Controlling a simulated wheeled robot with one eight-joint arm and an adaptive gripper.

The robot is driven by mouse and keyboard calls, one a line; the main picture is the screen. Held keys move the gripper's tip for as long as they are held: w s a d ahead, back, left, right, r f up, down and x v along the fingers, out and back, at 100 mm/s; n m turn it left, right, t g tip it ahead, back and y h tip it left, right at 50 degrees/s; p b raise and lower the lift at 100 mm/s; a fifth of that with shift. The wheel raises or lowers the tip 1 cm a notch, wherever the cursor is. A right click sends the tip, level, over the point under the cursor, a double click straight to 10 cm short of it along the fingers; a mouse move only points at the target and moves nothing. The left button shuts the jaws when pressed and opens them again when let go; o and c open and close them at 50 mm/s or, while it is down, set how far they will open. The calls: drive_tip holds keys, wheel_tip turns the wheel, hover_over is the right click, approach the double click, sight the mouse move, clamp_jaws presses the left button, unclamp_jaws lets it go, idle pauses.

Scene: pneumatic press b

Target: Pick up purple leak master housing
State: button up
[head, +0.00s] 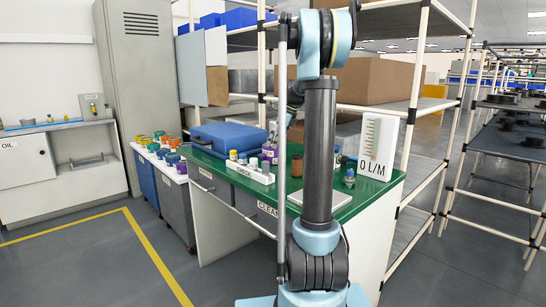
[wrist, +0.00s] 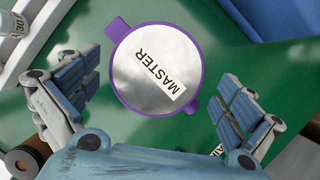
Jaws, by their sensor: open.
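The purple leak master housing (wrist: 197,72) shows in the wrist view as a round piece with a purple rim, two small side lugs and a silver top. Its white label reads MASTER. It stands on the green table top (wrist: 115,150). My gripper (wrist: 158,78) is open, with one blue-padded finger to the left of the housing and one to the lower right, both apart from it. In the head view a purple piece (head: 271,153) shows beside my arm, probably the housing. My gripper is mostly hidden behind my arm there.
A blue case (head: 228,138) lies on the table, left of the purple piece. A white CHECK rack (head: 250,172) with several small capped items stands in front. Shelving rises behind.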

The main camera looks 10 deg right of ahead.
drive_tip(key=shift+x, duration=1.65)
drive_tip(key=shift+s+r, duration=0.1)
drive_tip(key=c, duration=1.5)
drive_tip(key=shift+o, duration=0.2)
drive_tip(key=shift+r, duration=0.1)
